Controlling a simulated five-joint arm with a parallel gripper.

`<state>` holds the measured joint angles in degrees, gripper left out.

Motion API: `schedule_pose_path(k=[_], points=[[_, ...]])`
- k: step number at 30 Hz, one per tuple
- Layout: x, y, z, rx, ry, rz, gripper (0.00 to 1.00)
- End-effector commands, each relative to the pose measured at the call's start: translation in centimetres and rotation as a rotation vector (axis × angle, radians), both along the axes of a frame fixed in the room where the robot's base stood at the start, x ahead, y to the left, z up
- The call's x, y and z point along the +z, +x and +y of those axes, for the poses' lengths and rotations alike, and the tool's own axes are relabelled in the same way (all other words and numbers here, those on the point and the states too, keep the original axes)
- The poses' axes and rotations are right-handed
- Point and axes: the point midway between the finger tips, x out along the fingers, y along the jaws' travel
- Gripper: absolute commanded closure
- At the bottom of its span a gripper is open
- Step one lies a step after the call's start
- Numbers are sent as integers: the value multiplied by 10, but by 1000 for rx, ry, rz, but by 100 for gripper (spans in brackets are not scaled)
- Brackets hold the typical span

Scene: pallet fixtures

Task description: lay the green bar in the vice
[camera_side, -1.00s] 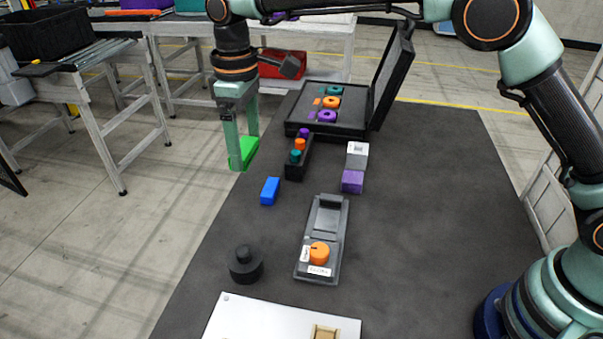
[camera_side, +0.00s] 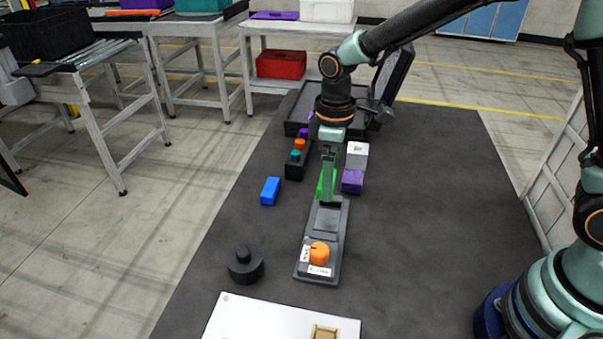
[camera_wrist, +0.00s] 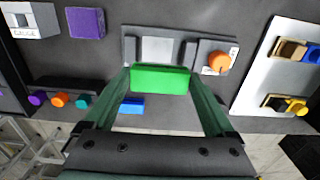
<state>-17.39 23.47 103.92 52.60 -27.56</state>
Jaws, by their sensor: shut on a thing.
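My gripper (camera_side: 328,196) is shut on the green bar (camera_side: 322,184), near the far end of the vice in the side view. The bar also shows in the wrist view (camera_wrist: 160,78), lengthwise between the two fingers. The vice (camera_side: 322,238) is a long grey block with an orange knob and a recessed bed at its far part. In the wrist view the vice (camera_wrist: 132,47) lies just beyond the bar, and the bar overlaps its near edge. The fingers partly hide the bar in the side view; the gap between bar and vice cannot be told.
A blue block (camera_side: 270,191) lies left of the vice. A purple block (camera_side: 352,181) and a white-grey box stand right behind it. A narrow black holder (camera_side: 293,172) with coloured pieces, a black round knobbed piece (camera_side: 244,264) and a white board (camera_side: 262,318) are also on the table.

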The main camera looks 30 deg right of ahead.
Motion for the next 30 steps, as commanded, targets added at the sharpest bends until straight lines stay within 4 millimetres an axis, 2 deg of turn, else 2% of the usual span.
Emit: schedule_pose_path(k=[8, 22, 30], points=[[-11, -5, -4, 1, -1, 1, 74], [-51, -5, -4, 0, -1, 2, 74], [-62, -5, -4, 0, -1, 1, 74]])
